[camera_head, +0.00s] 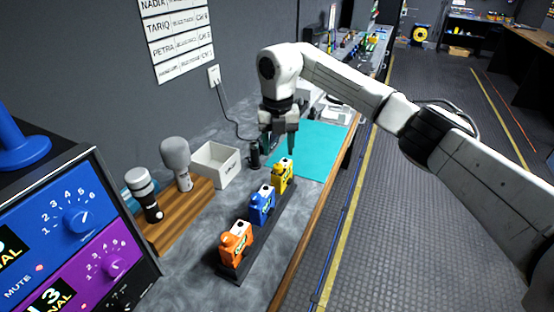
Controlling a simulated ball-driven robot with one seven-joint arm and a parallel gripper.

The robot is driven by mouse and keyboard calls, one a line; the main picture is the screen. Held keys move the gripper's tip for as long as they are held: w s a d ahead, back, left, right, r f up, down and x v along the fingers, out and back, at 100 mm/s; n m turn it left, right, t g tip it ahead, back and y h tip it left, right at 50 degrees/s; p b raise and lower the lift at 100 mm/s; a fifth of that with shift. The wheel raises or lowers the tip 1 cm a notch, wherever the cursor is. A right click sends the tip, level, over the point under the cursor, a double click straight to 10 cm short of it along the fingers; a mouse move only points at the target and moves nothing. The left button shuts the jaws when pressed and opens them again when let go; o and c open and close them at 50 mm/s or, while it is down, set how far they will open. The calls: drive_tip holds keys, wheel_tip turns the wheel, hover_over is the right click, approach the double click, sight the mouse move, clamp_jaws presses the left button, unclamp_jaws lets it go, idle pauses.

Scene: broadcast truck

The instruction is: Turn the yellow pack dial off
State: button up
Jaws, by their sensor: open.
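The yellow pack (283,175) stands upright at the far end of a dark rack (236,268) on the counter. A blue pack (262,205) and an orange pack (236,243) stand nearer in the same rack. The dial on the yellow pack is too small to make out, and so is its setting. My gripper (279,150) points down just above and behind the yellow pack, its fingers open with nothing seen between them. I cannot tell whether a fingertip touches the pack.
A teal mat (318,150) lies beyond the packs. A white box (215,165) and microphones on a wooden board (186,215) stand to the left. A panel with blue and purple dial units (75,235) fills the lower left. Floor is clear right of the counter.

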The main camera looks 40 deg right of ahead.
sight(278, 165)
drive_tip(key=shift+f, duration=2.65)
drive_tip(key=shift+c, duration=0.3)
clamp_jaws()
